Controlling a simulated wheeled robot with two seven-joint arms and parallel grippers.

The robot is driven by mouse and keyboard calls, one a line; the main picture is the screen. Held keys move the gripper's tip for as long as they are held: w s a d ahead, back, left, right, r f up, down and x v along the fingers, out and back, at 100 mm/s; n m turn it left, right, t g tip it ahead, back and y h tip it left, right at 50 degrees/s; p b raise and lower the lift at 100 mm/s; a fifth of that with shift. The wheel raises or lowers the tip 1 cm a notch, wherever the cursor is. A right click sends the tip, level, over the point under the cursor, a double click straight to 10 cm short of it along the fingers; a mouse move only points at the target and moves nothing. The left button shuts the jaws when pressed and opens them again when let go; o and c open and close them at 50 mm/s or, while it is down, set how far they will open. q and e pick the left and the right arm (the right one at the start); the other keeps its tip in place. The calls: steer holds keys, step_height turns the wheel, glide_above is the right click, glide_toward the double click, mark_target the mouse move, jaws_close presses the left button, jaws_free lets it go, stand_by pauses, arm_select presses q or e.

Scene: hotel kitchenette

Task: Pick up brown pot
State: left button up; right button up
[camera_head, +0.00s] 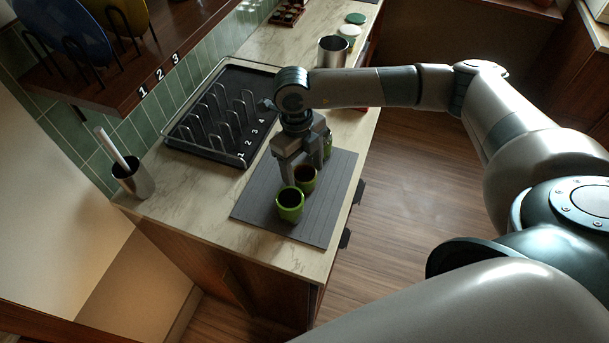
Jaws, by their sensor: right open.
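A small pot with a brown-red top and greenish side (305,182) stands upright on a grey mat (318,221) on the counter. A bright green pot (290,206) with a dark inside stands just in front of it. My right gripper (303,173) points down from above with its fingers apart, close over the brown-topped pot. I cannot tell whether the fingers touch it. Part of another green item (328,146) shows behind the gripper, mostly hidden. My left gripper is not in view.
A black drying rack (213,127) with wire dividers, marked 1 to 4, lies left of the mat. A metal cup (133,181) with a white utensil stands at the left counter edge. A steel canister (332,52) stands behind. The mat's front part is clear.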

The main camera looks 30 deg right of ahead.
steer(key=shift+f, duration=0.6)
steer(key=c, duration=1.3)
